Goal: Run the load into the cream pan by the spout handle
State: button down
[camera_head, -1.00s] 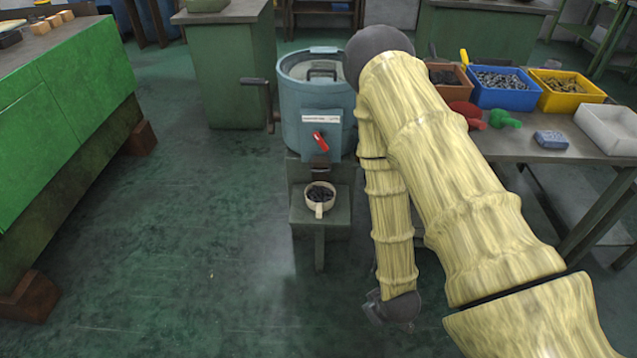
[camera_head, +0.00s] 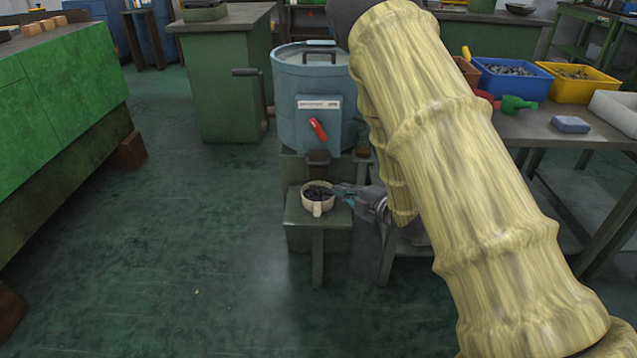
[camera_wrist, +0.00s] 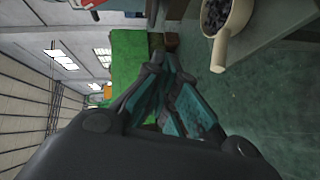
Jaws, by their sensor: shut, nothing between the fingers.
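The cream pan (camera_head: 317,209) stands on a small green stand below the spout and holds dark pieces. In the wrist view the pan (camera_wrist: 221,52) is at the upper right, its handle pointing down. The spout handle (camera_head: 318,129) is red and tilted, on the front of the blue drum (camera_head: 288,112) above the dark spout (camera_head: 318,157). My gripper (camera_head: 336,188) is shut and empty, at the pan's right side in the head view; I cannot tell if it touches the pan. Its fingers (camera_wrist: 170,88) also show in the wrist view, apart from the pan there.
The small stand (camera_head: 338,219) is under the pan. A table (camera_head: 550,128) at right bears a blue bin (camera_head: 510,88), a yellow bin (camera_head: 590,92) and a green scoop-like thing (camera_head: 518,104).

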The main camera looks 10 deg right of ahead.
jog(key=w+a+f+n+b, duration=0.1)
jog(key=w+a+b, duration=0.2)
jog(key=w, duration=1)
jog(key=shift+w+a+y+b, duration=0.15)
jog(key=shift+a+y+b, duration=0.15)
jog(key=shift+a, duration=0.05)
jog(key=shift+w, duration=0.1)
